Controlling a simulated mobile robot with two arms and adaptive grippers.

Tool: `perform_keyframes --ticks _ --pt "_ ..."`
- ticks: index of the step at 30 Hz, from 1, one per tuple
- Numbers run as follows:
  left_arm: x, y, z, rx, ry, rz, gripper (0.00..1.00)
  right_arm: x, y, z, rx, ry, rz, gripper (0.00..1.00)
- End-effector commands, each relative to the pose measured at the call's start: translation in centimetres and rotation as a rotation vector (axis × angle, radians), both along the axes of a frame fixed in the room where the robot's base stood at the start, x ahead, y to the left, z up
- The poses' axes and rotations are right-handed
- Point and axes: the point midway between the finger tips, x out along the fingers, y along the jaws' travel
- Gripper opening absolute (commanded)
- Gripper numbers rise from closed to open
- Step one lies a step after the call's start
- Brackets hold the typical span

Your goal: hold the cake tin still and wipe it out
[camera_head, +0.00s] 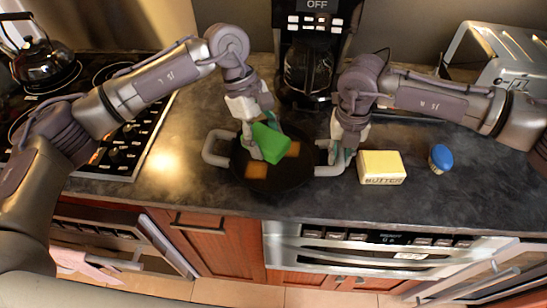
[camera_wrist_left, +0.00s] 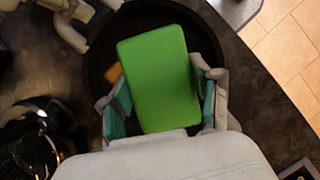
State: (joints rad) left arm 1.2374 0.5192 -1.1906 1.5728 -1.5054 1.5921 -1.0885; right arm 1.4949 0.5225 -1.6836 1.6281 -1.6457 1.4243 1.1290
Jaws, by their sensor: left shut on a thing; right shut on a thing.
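The cake tin (camera_head: 300,176) is a dark round pan with pale loop handles on its left and right sides, standing on the counter. Orange-brown patches (camera_head: 256,172) show on its inside. My left gripper (camera_head: 262,150) is shut on a green sponge (camera_head: 271,143) and holds it over the tin's inside. In the left wrist view the sponge (camera_wrist_left: 158,75) sits between the two fingers, with the dark tin (camera_wrist_left: 97,55) behind it. I cannot tell whether the sponge touches the bottom. My right gripper (camera_head: 338,154) is shut on the tin's right handle (camera_head: 329,170).
A butter box (camera_head: 381,167) and a blue-topped jar (camera_head: 440,158) stand right of the tin. A coffee maker (camera_head: 310,65) is behind, a toaster (camera_head: 500,55) at the back right, a stove (camera_head: 115,130) with a kettle (camera_head: 42,62) on the left. The counter's front edge is close.

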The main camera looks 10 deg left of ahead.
Motion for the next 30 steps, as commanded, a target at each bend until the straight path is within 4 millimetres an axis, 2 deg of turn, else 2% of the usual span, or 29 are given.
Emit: perform_keyframes --ticks 10,30 --pt "-0.2 -0.6 -0.4 0.001 0.001 0.001 0.0 0.0 0.0 0.0 0.0 0.0 0.0 0.0" --pt "-0.2 -0.6 -4.4 0.001 0.001 0.001 0.0 0.0 0.0 0.0 0.0 0.0 0.0 0.0"
